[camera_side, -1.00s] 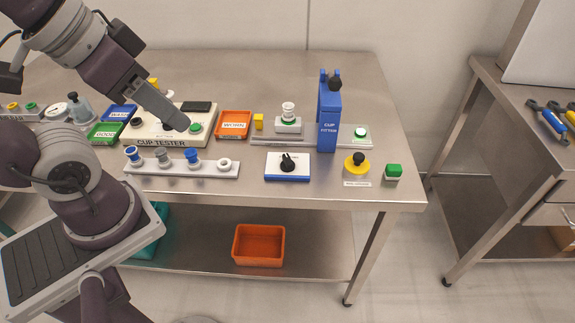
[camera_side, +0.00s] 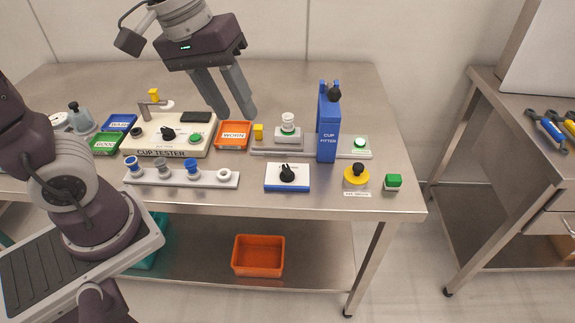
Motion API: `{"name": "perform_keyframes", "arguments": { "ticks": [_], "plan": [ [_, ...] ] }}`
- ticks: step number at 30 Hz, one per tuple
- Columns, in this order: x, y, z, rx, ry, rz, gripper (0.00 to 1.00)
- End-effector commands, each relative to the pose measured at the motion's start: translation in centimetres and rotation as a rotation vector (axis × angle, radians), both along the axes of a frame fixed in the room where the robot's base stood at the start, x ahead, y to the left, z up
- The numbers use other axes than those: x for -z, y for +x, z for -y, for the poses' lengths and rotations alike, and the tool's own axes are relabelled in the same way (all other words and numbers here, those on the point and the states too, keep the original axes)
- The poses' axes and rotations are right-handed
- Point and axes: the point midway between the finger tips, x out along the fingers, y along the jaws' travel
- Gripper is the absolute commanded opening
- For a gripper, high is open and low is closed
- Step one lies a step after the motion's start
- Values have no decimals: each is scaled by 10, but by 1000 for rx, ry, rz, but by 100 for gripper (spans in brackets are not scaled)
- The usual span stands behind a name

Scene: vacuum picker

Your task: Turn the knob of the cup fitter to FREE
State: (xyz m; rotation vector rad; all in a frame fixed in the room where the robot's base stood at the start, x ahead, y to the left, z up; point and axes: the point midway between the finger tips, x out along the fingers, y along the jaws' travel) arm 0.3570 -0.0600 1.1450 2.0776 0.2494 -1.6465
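The cup fitter (camera_side: 327,140) is a blue upright housing near the right end of the table, standing over a grey rail. A white and blue box with a black knob (camera_side: 287,174) sits in front of it, to its left. The knob's pointer stands roughly upward in the picture; its setting labels are too small to read. My gripper (camera_side: 234,113) is in the air near the orange WORN tray (camera_side: 233,135), left of the fitter and behind the knob. Its two grey fingers are apart with nothing between them.
The cup tester (camera_side: 170,138) stands left, with a row of cups on a holder (camera_side: 180,176) in front. A white cup on a carrier (camera_side: 288,130) sits left of the fitter.

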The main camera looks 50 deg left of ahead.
Motion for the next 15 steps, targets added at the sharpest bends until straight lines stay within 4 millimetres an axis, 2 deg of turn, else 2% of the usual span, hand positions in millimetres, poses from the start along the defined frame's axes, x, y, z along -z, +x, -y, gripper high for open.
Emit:
{"name": "perform_keyframes", "arguments": {
  "ticks": [1, 3, 6, 10, 15],
  "plan": [
    [20, 27, 1, -104, -27, -81, 36],
    [50, 61, 0, -271, -42, -169, 36],
    [96, 98, -4, -475, -19, -253, 36],
    [140, 122, -12, -641, 30, -299, 36],
    [165, 129, -16, -705, 51, -309, 36]
  ]
}}
